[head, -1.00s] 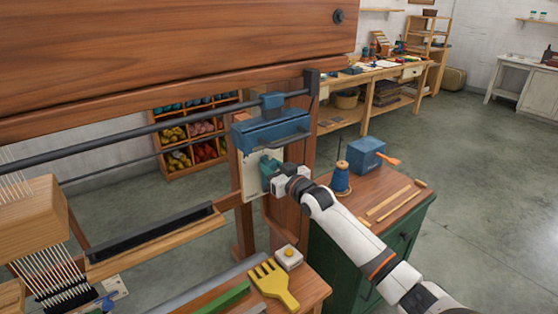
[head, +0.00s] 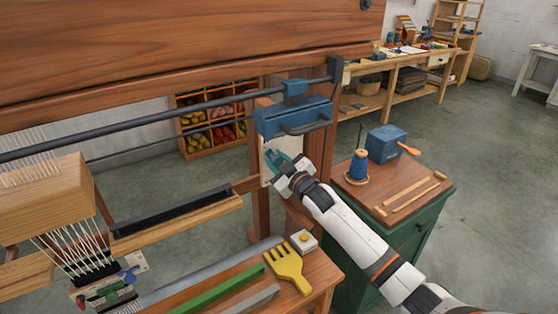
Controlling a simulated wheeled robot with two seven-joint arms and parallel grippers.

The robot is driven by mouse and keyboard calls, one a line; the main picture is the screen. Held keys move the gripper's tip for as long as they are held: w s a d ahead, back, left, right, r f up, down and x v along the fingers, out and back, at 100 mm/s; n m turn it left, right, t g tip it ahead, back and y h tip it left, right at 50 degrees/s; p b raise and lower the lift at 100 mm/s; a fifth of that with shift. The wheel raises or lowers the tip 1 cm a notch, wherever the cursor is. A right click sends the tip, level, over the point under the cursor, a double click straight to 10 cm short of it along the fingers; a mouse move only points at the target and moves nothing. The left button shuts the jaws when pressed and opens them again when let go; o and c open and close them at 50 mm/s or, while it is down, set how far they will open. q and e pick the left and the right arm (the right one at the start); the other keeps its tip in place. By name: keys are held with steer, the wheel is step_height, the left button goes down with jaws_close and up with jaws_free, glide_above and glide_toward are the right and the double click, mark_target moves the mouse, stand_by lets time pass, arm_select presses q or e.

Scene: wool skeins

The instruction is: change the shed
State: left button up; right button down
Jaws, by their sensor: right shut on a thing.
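The wooden loom (head: 180,55) fills the left and middle of the head view. A teal handle (head: 277,159) sits in front of a pale plate (head: 266,172) on the loom's right post. My right gripper (head: 284,166) is shut on this handle, and its fingers are partly lost against the teal. Just above is a blue block with a bar handle (head: 292,117), apart from my gripper. At the left, pale threads (head: 70,250) run down from a wooden block (head: 42,196) into a dark comb. My left gripper is not in view.
A yellow comb (head: 289,270), a white block with a yellow button (head: 304,240) and a green bar (head: 217,290) lie on the loom's front bench. A green cabinet (head: 400,238) at the right holds a blue spool (head: 359,167), a blue box (head: 386,144) and wooden sticks.

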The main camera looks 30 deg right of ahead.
steer(key=shift+f, duration=0.1)
steer(key=c, duration=1.1)
jaws_free()
steer(key=shift+o, duration=0.2)
steer(key=shift+s, duration=0.1)
steer(key=shift+s, duration=0.3)
steer(key=s+b, duration=0.1)
steer(key=s, duration=1)
steer(key=shift+d+b, duration=0.4)
steer(key=shift+d, duration=0.05)
steer(key=shift+s, duration=0.1)
